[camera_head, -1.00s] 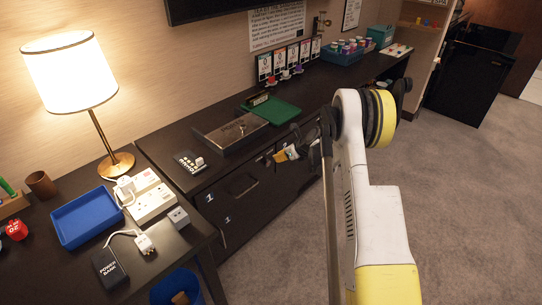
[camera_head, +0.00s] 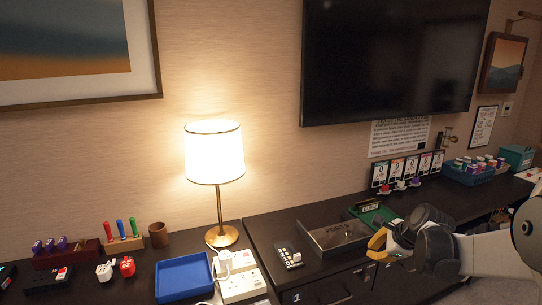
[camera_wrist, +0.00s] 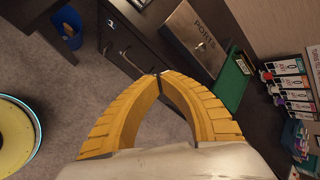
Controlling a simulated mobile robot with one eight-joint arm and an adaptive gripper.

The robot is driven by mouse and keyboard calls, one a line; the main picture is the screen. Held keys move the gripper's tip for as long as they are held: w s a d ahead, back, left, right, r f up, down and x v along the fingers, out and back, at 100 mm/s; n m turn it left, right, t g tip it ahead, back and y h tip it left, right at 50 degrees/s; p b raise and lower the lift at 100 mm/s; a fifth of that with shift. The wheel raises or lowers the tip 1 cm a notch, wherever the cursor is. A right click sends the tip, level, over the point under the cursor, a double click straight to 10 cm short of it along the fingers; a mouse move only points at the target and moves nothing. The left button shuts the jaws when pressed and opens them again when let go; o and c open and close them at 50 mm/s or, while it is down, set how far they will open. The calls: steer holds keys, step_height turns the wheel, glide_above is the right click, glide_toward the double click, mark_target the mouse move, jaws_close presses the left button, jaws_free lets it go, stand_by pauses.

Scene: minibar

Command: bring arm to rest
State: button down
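My arm reaches in from the right edge of the head view, with my gripper (camera_head: 377,243) at its left end, in front of the dark counter (camera_head: 280,228). In the wrist view, the two yellow fingers of my gripper (camera_wrist: 158,74) curve together and their tips meet or almost meet. Nothing shows between them. The gripper appears above the floor, in front of the drawer fronts (camera_wrist: 118,45), and touches nothing that I can see.
The counter carries a metal box (camera_head: 335,236), a green tray (camera_wrist: 232,85), a lit lamp (camera_head: 215,155), a blue tray (camera_head: 183,277) and a power strip (camera_head: 240,285). A blue bin (camera_wrist: 66,27) stands on the floor. Open carpet (camera_wrist: 60,75) lies before the drawers.

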steer(key=s+a+r+n+h, duration=0.1)
steer(key=s+a+r+n, duration=0.3)
steer(key=s, duration=0.3)
steer(key=s+a+r+n, duration=0.2)
steer(key=s+a+n, duration=0.1)
steer(key=s+n, duration=0.35)
steer(key=s+a+r+n+h, duration=0.1)
steer(key=s+a+r+n, duration=0.25)
steer(key=s, duration=0.45)
steer(key=s+a+f+n, duration=0.1)
steer(key=s+f+n, duration=0.1)
steer(key=s+n, duration=0.5)
steer(key=shift+s+a+f, duration=0.2)
steer(key=shift+s+f, duration=0.15)
steer(key=shift+s, duration=0.6)
